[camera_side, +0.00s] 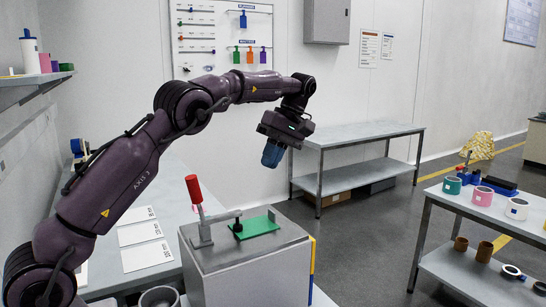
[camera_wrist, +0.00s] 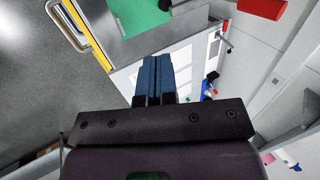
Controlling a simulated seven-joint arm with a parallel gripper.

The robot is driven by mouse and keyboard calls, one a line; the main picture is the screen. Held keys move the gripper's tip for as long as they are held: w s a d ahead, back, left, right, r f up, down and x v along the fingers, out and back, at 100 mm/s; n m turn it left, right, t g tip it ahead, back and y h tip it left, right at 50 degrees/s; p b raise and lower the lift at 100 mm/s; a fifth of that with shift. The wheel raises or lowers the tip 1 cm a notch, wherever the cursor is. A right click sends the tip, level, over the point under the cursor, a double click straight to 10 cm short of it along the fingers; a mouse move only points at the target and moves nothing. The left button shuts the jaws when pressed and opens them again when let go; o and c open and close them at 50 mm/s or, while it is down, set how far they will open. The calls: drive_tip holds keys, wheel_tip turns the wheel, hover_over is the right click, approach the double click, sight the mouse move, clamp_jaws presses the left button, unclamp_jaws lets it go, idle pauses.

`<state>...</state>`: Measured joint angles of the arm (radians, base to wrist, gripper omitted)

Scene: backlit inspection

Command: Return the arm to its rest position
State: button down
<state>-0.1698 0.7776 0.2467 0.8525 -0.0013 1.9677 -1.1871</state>
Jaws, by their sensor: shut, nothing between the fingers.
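My gripper (camera_side: 272,154) hangs from the raised purple arm, its blue fingers pointing down, above and behind the grey box-shaped stand in the side view. In the wrist view the two blue fingers (camera_wrist: 158,78) lie side by side, shut, with nothing between them. The gripper is in free air and touches nothing. No separate rest holder or marker for the arm can be made out.
A grey block stand (camera_side: 255,270) bears a green plate (camera_side: 257,226) and a red-handled toggle clamp (camera_side: 195,190). A grey bench (camera_side: 370,133) stands behind. A right-hand table (camera_side: 480,207) holds tape rolls. The air around the gripper is clear.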

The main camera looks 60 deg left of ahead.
drive_tip(key=shift+w+r, duration=0.1)
drive_tip(key=shift+w, duration=0.15)
drive_tip(key=f+m+t, duration=0.1)
drive_tip(key=f+m, duration=0.2)
drive_tip(key=m, duration=0.2)
drive_tip(key=shift+s+f+t, duration=0.2)
drive_tip(key=shift+f+t, duration=0.2)
drive_tip(key=s+d+r+m+t, duration=0.2)
drive_tip(key=s+d+m+t, duration=0.2)
drive_tip(key=s, duration=0.7)
drive_tip(key=s+d+r+m+t, duration=0.2)
drive_tip(key=s+d+m+t, duration=0.3)
drive_tip(key=s+d+m, duration=0.4)
drive_tip(key=s+d, duration=0.1)
drive_tip(key=s, duration=0.2)
drive_tip(key=shift+s+d, duration=0.25)
drive_tip(key=shift+s, duration=0.05)
